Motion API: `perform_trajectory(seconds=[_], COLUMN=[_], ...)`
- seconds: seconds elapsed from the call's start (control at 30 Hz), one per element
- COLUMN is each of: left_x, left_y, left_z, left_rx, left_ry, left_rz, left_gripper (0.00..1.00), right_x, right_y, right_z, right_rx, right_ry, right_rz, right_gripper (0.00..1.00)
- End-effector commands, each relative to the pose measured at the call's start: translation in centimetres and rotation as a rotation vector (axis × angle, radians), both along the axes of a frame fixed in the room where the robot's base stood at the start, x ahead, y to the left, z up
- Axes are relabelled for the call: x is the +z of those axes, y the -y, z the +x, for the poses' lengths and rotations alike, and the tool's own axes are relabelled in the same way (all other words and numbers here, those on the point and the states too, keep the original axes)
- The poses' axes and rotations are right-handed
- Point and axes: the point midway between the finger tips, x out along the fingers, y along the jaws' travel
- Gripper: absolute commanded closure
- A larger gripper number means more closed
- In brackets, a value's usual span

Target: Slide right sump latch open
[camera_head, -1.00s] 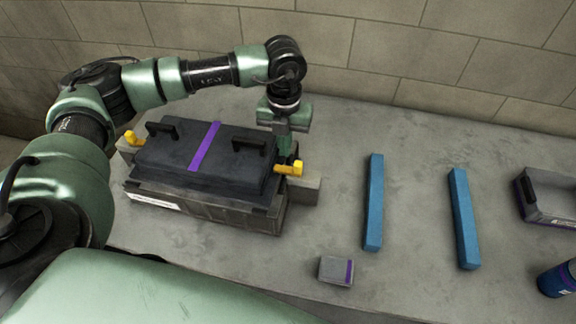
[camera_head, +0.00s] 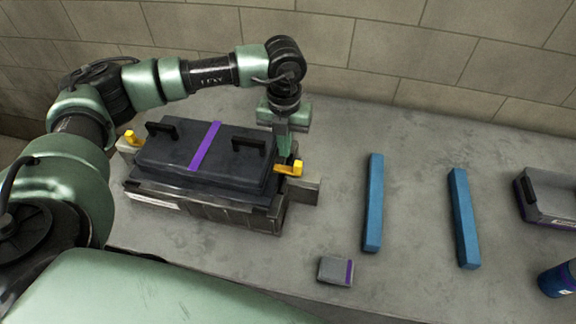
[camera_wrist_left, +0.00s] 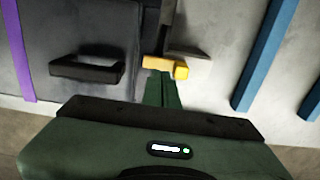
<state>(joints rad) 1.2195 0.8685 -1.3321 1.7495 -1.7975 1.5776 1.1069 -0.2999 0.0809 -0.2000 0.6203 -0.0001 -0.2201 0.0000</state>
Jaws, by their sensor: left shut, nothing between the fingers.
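The right sump latch (camera_head: 289,168) is a yellow piece at the right end of the dark sump box (camera_head: 202,153), which has two black handles and a purple stripe. My left gripper (camera_head: 285,153) points down behind the latch, with its fingers shut and empty. In the left wrist view the latch (camera_wrist_left: 166,68) lies just beyond the fingertips (camera_wrist_left: 161,76); they look close to it, and I cannot tell whether they touch. Another yellow latch (camera_head: 131,138) is at the box's left end. My right gripper is not in view.
Two blue bars (camera_head: 374,203) (camera_head: 464,218) lie on the grey table to the right. A small grey box (camera_head: 335,270) with a purple stripe lies in front. A grey bin (camera_head: 549,196) and a blue can (camera_head: 559,278) are at the far right. A block wall runs behind.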

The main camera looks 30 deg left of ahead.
Motion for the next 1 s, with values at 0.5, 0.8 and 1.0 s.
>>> perform_trajectory(seconds=[0.5, 0.8, 1.0], left_x=[-1.6, -2.5, -3.1], left_y=[0.0, 0.0, 0.0], left_z=[0.0, 0.0, 0.0], left_rx=[0.000, 0.000, 0.000], left_ry=[0.000, 0.000, 0.000], left_rz=[0.000, 0.000, 0.000], left_gripper=[1.00, 1.00, 1.00], right_x=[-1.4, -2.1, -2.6], right_y=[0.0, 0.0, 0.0], right_z=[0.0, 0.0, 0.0], right_rx=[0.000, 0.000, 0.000], right_ry=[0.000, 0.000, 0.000], right_rz=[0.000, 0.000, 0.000], right_gripper=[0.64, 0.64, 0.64])
